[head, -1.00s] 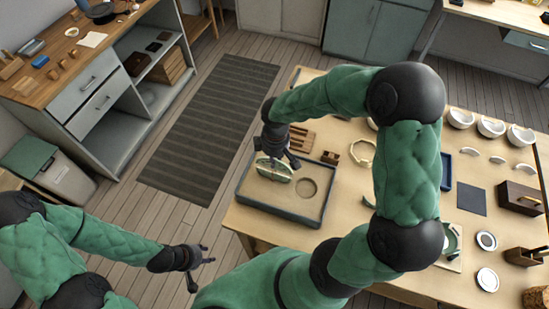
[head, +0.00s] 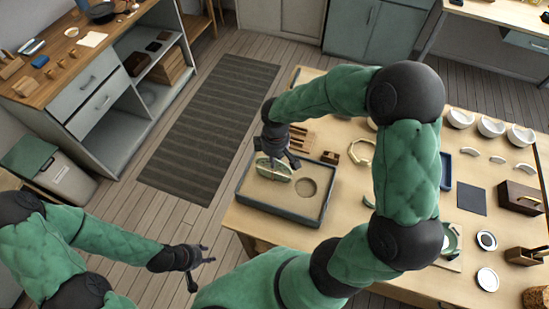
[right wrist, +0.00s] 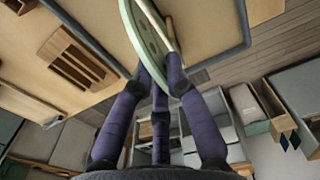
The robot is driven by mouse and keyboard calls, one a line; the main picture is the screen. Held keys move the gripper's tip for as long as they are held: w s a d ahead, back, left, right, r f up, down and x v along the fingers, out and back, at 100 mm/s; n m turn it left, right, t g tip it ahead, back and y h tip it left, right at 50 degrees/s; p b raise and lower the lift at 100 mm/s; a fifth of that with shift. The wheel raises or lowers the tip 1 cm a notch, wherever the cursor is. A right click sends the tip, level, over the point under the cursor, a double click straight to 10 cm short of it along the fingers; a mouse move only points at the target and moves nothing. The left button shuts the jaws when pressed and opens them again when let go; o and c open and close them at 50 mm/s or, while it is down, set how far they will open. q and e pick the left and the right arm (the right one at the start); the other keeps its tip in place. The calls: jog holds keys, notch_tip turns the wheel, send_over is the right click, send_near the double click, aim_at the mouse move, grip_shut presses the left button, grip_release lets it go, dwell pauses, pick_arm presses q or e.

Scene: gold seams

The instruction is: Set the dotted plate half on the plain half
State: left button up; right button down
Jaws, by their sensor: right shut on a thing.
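The dotted plate half (head: 275,172) is green with a pale edge. It also shows at the top of the right wrist view (right wrist: 142,32), with small dark dots along its face. My right gripper (head: 283,158) is shut on it over the left part of the sand tray (head: 278,214). In the right wrist view my right gripper's fingers (right wrist: 158,84) pinch its rim. A tan strip (right wrist: 171,36) shows close beside it; I cannot tell whether this is the plain half's edge. The plain half is not clearly visible. My left gripper (head: 203,262) is open and empty, away from the table.
The tray's sand has a round hollow (head: 306,187) to the right of the plate half. A slotted wooden rack (head: 301,138) stands behind the tray. A yellowish ring (head: 361,152) lies to the right. White bowls (head: 490,127) and a dark box (head: 519,198) are further right.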

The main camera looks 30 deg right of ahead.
jog(key=shift+f+b, duration=0.85)
jog(key=shift+f, duration=0.45)
dwell(2.6)
jog(key=c, duration=0.7)
grip_release()
jog(key=shift+r+p, duration=2.45)
jog(key=shift+r, duration=0.6)
jog(key=shift+f, duration=0.1)
